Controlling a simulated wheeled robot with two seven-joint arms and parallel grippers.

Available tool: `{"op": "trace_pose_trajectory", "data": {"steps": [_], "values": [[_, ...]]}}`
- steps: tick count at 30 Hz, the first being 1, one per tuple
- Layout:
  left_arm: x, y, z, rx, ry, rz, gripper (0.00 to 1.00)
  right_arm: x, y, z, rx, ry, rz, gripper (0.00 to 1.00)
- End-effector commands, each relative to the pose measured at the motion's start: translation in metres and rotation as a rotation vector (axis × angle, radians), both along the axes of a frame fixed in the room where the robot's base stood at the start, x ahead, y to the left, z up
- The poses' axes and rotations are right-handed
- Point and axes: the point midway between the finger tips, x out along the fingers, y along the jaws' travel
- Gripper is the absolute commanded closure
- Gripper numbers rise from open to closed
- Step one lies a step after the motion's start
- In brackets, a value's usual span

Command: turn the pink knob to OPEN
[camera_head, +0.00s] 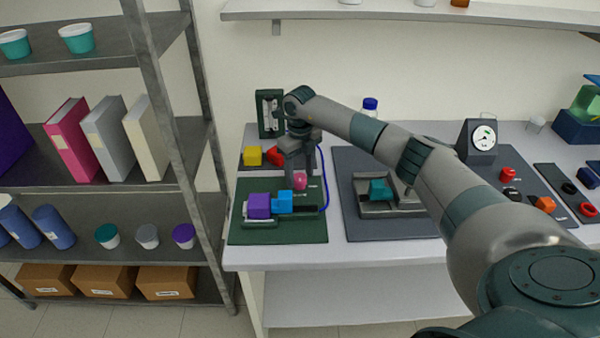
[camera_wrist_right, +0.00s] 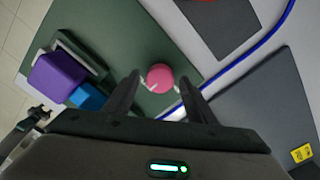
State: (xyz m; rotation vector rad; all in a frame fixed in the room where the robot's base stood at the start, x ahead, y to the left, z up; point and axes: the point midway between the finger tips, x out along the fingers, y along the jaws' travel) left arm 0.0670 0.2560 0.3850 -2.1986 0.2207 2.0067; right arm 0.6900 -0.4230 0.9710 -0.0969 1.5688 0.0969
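The pink knob (camera_head: 300,180) sits on the dark green board (camera_head: 310,231) at the left end of the bench. In the right wrist view the round pink knob (camera_wrist_right: 160,78) shows a light mark near its lower edge. My right gripper (camera_head: 298,165) points down just above the knob. In the right wrist view the right gripper (camera_wrist_right: 160,85) is open, with one finger to each side of the knob and gaps visible. I cannot tell whether the fingers reach down to its height. The label lettering is too small to read. My left gripper is not in view.
A purple block (camera_head: 259,205) and a blue block (camera_head: 285,197) sit on the same board beside the knob. A blue cable (camera_head: 324,180) runs along its right side. A grey board (camera_head: 345,215) with a teal block (camera_head: 379,190) lies to the right.

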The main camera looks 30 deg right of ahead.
Motion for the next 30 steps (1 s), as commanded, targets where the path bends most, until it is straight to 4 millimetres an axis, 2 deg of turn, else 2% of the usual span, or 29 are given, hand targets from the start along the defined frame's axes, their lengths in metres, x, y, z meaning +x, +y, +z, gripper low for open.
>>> {"op": "trace_pose_trajectory", "data": {"steps": [1, 4, 5, 17, 23, 30], "values": [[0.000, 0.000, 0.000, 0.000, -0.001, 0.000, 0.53, 0.000, 0.000, 0.000, 0.000, 0.000, 0.000, 0.62], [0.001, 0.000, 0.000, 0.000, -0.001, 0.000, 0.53, 0.000, 0.000, 0.000, 0.000, 0.000, 0.000, 0.86], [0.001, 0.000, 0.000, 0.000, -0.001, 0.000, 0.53, 0.000, 0.000, 0.000, 0.000, 0.000, 0.000, 0.89], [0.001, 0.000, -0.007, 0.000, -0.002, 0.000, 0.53, 0.000, 0.000, -0.001, -0.001, 0.000, 0.040, 0.89], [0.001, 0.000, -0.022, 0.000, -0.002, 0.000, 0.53, 0.001, -0.001, -0.003, -0.002, -0.001, 0.129, 0.89], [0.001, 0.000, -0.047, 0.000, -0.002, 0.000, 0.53, 0.001, -0.001, -0.004, -0.002, -0.003, 0.311, 0.89]]}}
